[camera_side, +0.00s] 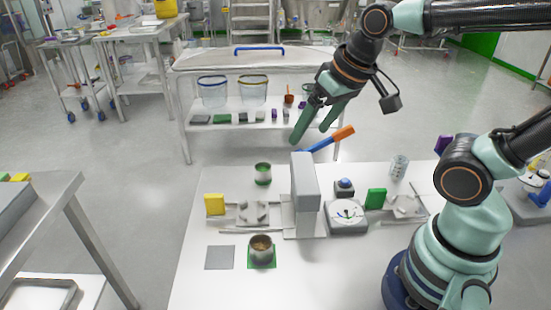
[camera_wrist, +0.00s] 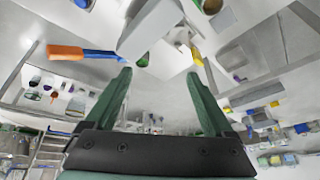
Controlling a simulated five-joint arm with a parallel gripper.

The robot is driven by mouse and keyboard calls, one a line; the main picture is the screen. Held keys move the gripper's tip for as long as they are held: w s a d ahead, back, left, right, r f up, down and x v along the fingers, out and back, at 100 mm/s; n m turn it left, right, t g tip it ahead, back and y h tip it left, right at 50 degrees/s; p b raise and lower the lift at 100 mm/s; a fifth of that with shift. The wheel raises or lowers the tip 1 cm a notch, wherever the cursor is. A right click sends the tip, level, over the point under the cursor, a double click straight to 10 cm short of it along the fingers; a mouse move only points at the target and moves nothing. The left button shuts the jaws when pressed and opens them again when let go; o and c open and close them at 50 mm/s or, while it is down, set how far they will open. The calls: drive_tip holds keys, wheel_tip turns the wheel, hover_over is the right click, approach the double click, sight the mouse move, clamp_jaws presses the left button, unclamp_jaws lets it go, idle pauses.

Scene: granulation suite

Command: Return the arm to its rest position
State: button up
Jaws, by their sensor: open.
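My gripper (camera_side: 314,124) is raised above the back edge of the white work table (camera_side: 190,290) in the side view, its two green fingers apart. Nothing sits between them. In the wrist view my gripper (camera_wrist: 158,80) also shows open and empty. My arm reaches in from the right, with its base standing at the table's right side. Below and just right of the fingers is a tool with an orange handle and blue shaft (camera_side: 330,139), by the top of a grey upright block (camera_side: 305,180). In the wrist view this tool (camera_wrist: 85,53) appears left of the fingers.
A metal cup (camera_side: 262,248) with brown contents stands on a green square. Another cup (camera_side: 263,173) stands behind it. A round dial (camera_side: 347,215), yellow block (camera_side: 214,204) and green block (camera_side: 375,198) are on the table. A back bench (camera_side: 185,130) holds clear buckets.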

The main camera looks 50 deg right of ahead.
drive_tip(key=shift+s+d+r+n+t, duration=0.15)
drive_tip(key=shift+s+d+r+n, duration=0.05)
drive_tip(key=shift+d+n, duration=0.15)
drive_tip(key=shift+s+d+r+n+t, duration=0.15)
drive_tip(key=shift+d+n, duration=0.2)
idle(0.9)
